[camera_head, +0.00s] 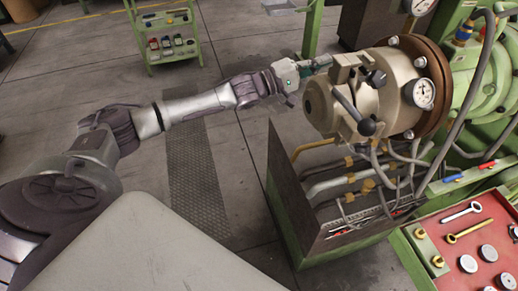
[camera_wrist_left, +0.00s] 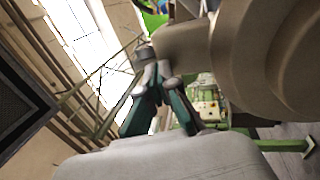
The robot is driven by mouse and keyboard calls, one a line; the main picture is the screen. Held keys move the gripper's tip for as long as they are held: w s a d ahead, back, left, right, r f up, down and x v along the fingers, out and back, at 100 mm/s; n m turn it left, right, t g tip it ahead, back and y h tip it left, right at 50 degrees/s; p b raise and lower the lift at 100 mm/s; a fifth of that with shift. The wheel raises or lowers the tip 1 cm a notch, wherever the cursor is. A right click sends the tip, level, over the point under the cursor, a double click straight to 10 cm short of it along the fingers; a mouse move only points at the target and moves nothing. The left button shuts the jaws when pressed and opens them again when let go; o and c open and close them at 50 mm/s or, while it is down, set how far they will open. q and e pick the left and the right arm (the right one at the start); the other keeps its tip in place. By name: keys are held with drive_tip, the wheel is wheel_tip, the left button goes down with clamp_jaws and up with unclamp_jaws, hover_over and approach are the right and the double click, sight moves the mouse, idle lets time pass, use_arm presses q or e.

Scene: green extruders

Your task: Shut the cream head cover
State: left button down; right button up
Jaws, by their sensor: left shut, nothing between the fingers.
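The cream head cover (camera_head: 330,108) is the rounded cream part at the front of the extruder head, right of centre in the head view. Clamp blocks and a dark ball-ended lever are on it. I cannot tell whether a gap separates it from the head behind. My left gripper (camera_head: 325,62) is shut and empty, at the far upper side of the cover, its tips close to a cream block. In the left wrist view, the teal fingers (camera_wrist_left: 156,72) meet beside cream metal (camera_wrist_left: 275,55); contact is unclear. My right gripper is not in view.
The head carries a pressure gauge (camera_head: 421,94) and a brown flange (camera_head: 437,75). Below is an open green-framed box (camera_head: 283,205) with pipes and hoses. A red tool tray (camera_head: 470,262) is at lower right. A green cart (camera_head: 169,30) stands at the back. Floor left of the machine is clear.

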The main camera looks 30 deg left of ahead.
use_arm(q)
drive_tip(key=shift+w+d+r, duration=0.2)
drive_tip(key=shift+w+d, duration=0.05)
drive_tip(key=shift+w, duration=0.05)
drive_tip(key=shift+r, duration=0.1)
